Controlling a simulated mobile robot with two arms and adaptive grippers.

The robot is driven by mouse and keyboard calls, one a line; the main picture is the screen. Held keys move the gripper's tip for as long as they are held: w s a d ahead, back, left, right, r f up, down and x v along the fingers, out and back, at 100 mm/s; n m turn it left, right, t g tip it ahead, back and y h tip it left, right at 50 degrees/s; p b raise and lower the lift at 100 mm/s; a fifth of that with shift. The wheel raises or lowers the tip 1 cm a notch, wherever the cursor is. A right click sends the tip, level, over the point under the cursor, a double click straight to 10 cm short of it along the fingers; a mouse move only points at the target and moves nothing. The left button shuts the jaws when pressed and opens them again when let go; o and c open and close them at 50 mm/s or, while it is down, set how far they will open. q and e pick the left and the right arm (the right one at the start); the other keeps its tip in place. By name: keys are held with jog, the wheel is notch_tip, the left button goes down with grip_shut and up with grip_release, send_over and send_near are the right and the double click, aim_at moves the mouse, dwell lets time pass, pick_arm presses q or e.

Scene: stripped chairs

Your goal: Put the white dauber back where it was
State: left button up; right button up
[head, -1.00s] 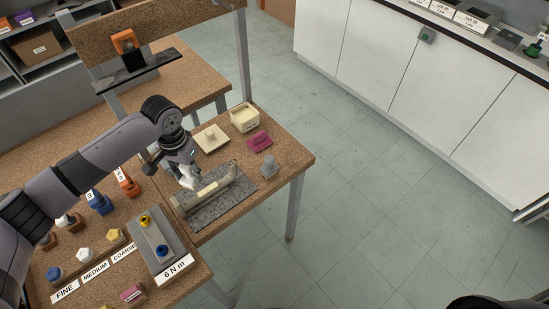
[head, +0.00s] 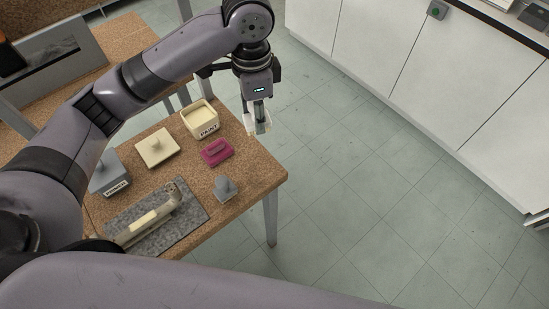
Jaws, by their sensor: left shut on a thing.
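My left gripper (head: 258,118) hangs pointing down at the top centre, at or just past the right edge of the table. It is shut on a small whitish thing, which I take for the white dauber (head: 251,126). The fingers hide most of it. The cream tub (head: 203,131) labelled PAINT stands on the table to the left of the gripper, apart from it. A grey-blue pot labelled PRIMER (head: 108,182) stands at the table's left, partly behind my arm. My right gripper is not in view.
On the table are a cream block with a knob (head: 158,148), a magenta block (head: 217,152) and a grey knobbed piece (head: 226,188). A pale chair part (head: 150,218) lies on a grey mat (head: 190,214). Floor is clear at right, before white cabinets (head: 380,45).

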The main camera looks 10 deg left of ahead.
aim_at(254, 132)
pick_arm(q)
jog(key=f, duration=0.2)
jog(key=s+f, duration=0.1)
jog(key=f, duration=0.3)
jog(key=shift+s+a+f+p, duration=0.2)
jog(key=shift+a+f+p, duration=0.05)
jog(key=shift+p, duration=0.15)
jog(key=f, duration=0.7)
jog(key=shift+w+f+p, duration=0.1)
jog(key=shift+w+p, duration=0.25)
jog(key=shift+p, duration=0.05)
jog(key=shift+s+d+f, duration=0.1)
jog(key=shift+f, duration=0.55)
notch_tip(254, 132, down, 4)
jog(key=shift+r, duration=0.15)
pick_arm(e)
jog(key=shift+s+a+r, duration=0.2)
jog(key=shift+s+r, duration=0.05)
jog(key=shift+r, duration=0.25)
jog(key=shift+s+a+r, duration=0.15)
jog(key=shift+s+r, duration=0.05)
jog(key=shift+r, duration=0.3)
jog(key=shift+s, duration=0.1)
pick_arm(q)
jog(key=o, duration=0.9)
jog(key=shift+o, duration=0.7)
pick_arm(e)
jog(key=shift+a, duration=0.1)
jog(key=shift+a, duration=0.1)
